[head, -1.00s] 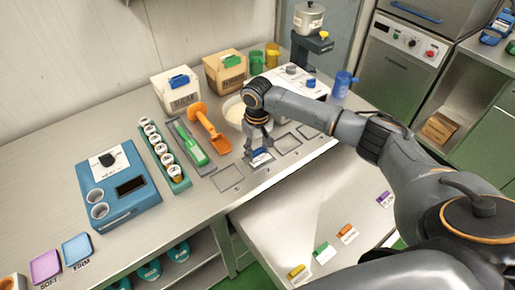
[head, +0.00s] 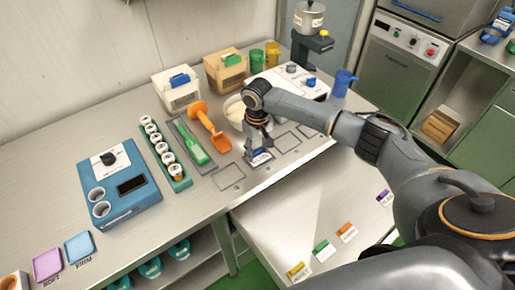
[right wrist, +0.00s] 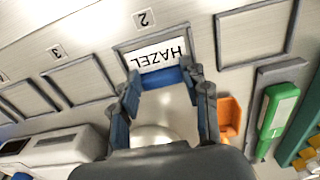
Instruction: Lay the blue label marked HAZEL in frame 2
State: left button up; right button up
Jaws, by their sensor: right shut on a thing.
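The blue label (right wrist: 157,55) reads HAZEL, upside down in the right wrist view, on a white plate with a blue grip. My right gripper (right wrist: 160,80) is shut on the blue grip. The label lies within the outline of frame 2 (right wrist: 150,35), beside the number tag 2 (right wrist: 143,18). I cannot tell whether it fully touches the counter. In the head view, my right gripper (head: 260,149) is low over the counter and partly hides the label (head: 261,157). My left gripper is not in view.
Empty frames lie on both sides along the counter's front, one at left (head: 231,176) and one at right (head: 287,141). An orange scoop (head: 211,131) and a green-handled tool (head: 195,150) lie behind. More labels, such as a green one (head: 322,248), lie on the lower surface.

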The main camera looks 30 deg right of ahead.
jog(key=shift+f+p, duration=0.1)
jog(key=shift+p, duration=0.35)
dwell(0.5)
jog(key=o, duration=1.5)
jog(key=shift+c, duration=0.2)
jog(key=shift+r+p, duration=3.5)
jog(key=shift+p, duration=0.55)
